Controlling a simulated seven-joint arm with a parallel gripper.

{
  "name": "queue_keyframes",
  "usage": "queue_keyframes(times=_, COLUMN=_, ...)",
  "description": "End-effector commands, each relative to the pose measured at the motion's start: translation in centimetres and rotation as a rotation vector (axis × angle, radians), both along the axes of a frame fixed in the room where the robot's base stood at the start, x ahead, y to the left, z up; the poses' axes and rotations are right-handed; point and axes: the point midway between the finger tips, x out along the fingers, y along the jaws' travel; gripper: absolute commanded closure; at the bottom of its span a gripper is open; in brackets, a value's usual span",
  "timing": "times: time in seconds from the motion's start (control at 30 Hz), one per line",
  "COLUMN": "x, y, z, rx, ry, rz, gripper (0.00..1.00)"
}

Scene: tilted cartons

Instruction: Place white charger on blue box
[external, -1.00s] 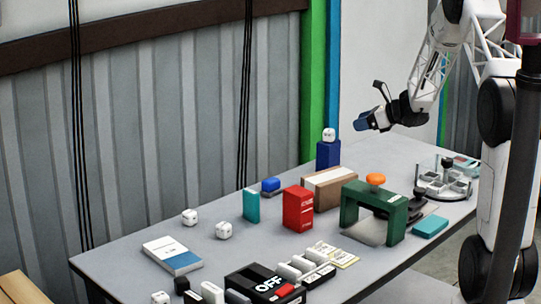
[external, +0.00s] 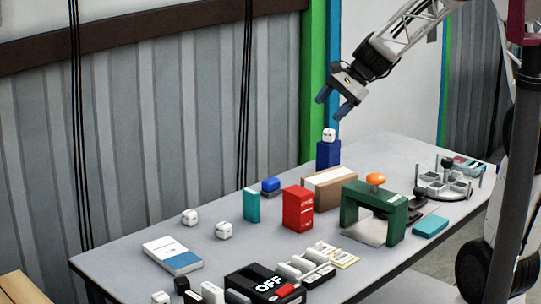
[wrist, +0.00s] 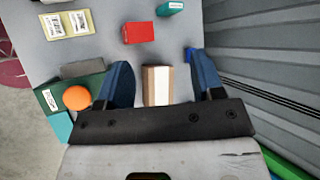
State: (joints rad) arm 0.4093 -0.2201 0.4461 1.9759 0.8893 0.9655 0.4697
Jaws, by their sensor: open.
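A tall dark blue box (external: 328,154) stands upright on the table near its back edge in the external view. A small white cube with dark marks, apparently a white charger (external: 329,135), rests on its top. Similar white cubes (external: 189,217) and (external: 224,230) sit on the left part of the table, with another (external: 160,298) at the front edge. My gripper (external: 334,105) is open and empty, above the blue box and apart from the cube. In the wrist view its blue fingers (wrist: 163,83) are spread, with no white cube seen between them.
A brown carton (external: 330,188), red box (external: 298,208), green arch (external: 349,215) with an orange knob (external: 376,179), and teal blocks (external: 251,204) and (external: 430,226) stand around. A black OFF box (external: 250,283) is in front. The table's left-middle has free room.

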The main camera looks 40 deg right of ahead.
Motion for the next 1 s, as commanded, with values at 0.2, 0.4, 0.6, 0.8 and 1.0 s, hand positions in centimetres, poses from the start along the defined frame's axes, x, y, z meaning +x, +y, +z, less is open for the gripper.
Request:
queue_keyframes(times=0.2, x=-7.1, y=6.2, z=2.3, rx=-0.214, ry=-0.046, rz=0.288, gripper=0.39)
queue_keyframes(times=0.4, x=-13.8, y=10.1, z=3.5, rx=-0.407, ry=-0.093, rz=0.549, gripper=0.39)
queue_keyframes(times=0.6, x=-20.5, y=12.4, z=3.8, rx=-0.599, ry=-0.140, rz=0.806, gripper=0.39)
queue_keyframes(times=0.8, x=-26.4, y=13.5, z=3.6, rx=-0.782, ry=-0.186, rz=1.044, gripper=0.39)
queue_keyframes(times=1.0, x=-29.9, y=13.6, z=3.1, rx=-0.900, ry=-0.212, rz=1.195, gripper=0.39)
